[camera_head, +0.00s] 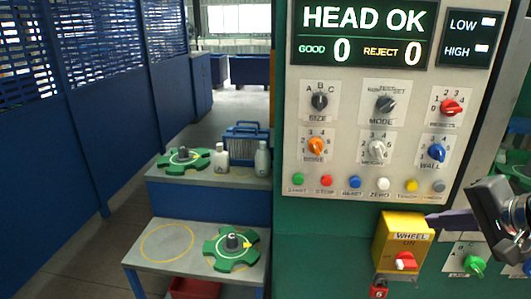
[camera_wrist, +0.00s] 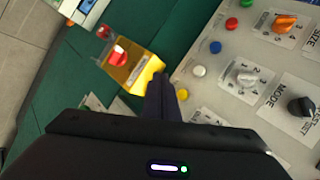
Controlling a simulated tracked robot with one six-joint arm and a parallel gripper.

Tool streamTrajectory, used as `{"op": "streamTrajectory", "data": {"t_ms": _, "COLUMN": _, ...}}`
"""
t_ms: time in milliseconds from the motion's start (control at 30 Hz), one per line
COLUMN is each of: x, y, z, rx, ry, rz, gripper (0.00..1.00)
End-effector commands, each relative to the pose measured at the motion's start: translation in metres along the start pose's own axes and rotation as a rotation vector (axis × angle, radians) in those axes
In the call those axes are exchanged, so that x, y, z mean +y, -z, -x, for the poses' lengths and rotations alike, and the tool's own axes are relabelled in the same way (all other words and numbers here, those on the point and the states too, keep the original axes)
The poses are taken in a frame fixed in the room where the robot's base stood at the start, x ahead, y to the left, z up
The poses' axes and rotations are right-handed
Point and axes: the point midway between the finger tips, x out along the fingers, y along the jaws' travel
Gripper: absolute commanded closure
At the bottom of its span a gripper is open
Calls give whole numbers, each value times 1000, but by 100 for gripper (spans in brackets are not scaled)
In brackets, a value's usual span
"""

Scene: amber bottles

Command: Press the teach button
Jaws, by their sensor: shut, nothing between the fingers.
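The teach button is the yellow button (camera_head: 411,186) in the bottom row of the grey control panel; its small label is hard to read. It also shows in the wrist view (camera_wrist: 182,94), just right of the fingers. My gripper (camera_head: 432,222) is shut and empty, its dark fingers pointing left, a little below and right of the yellow button in the head view. In the wrist view the gripper's fingertips (camera_wrist: 160,80) lie between the yellow button and the yellow wheel box. I cannot tell how far they stand off the panel.
The yellow wheel box (camera_head: 390,240) with a red switch (camera_head: 405,261) juts out below the buttons. A white button (camera_head: 383,184) and a grey button (camera_head: 438,186) flank the yellow one. Several rotary knobs sit above. Steps with green star wheels (camera_head: 231,263) stand at left.

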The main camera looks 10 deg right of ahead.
Motion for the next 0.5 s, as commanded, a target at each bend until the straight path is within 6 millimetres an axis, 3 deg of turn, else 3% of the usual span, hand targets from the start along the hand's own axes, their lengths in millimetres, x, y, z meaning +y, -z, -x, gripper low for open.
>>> {"op": "streamTrajectory", "data": {"t_ms": 500, "x": -18, "y": 17, "z": -26, "rx": -4, "ry": -1, "rz": 2, "gripper": 100}}
